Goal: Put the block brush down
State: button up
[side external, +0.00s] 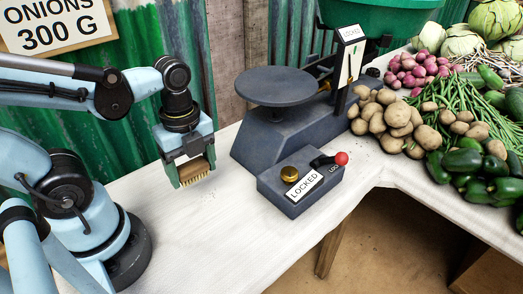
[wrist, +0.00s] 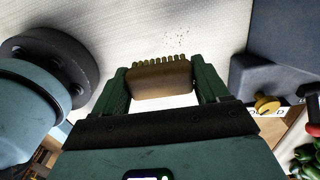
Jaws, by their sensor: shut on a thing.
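The block brush (side external: 194,175) has a brown wooden back and pale bristles. My gripper (side external: 192,171) is shut on it, with one green finger on each side. In the side external view the bristles point down, and the brush appears a little above the white table (side external: 185,240), though the exact gap is hard to judge. In the wrist view the brush (wrist: 160,80) sits between the two fingers of my gripper (wrist: 162,84), bristles facing away from the palm. Small dark specks lie on the tabletop beyond the bristles.
A grey balance scale (side external: 265,145) with a round pan (side external: 275,86) stands right of my gripper. A control box (side external: 300,192) with a brass knob, a red-tipped lever and a LOCKED label sits in front of it. Vegetables, including potatoes (side external: 395,120), fill the right. The near-left tabletop is clear.

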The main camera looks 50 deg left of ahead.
jog(key=s+d+r, duration=0.1)
jog(key=s+d, duration=0.3)
jog(key=d, duration=0.5)
jog(key=s+d+r, duration=0.2)
jog(key=s+d, duration=0.3)
jog(key=d, duration=0.4)
send_over(238, 239)
jog(key=shift+n, duration=0.3)
jog(key=f, duration=0.7)
jog(key=shift+w+f, duration=0.15)
jog(key=shift+w, duration=0.05)
jog(key=shift+f, duration=2)
jog(key=shift+f, duration=0.15)
jog(key=o, duration=1.2)
jog(key=shift+s, duration=0.1)
jog(key=shift+s, duration=0.1)
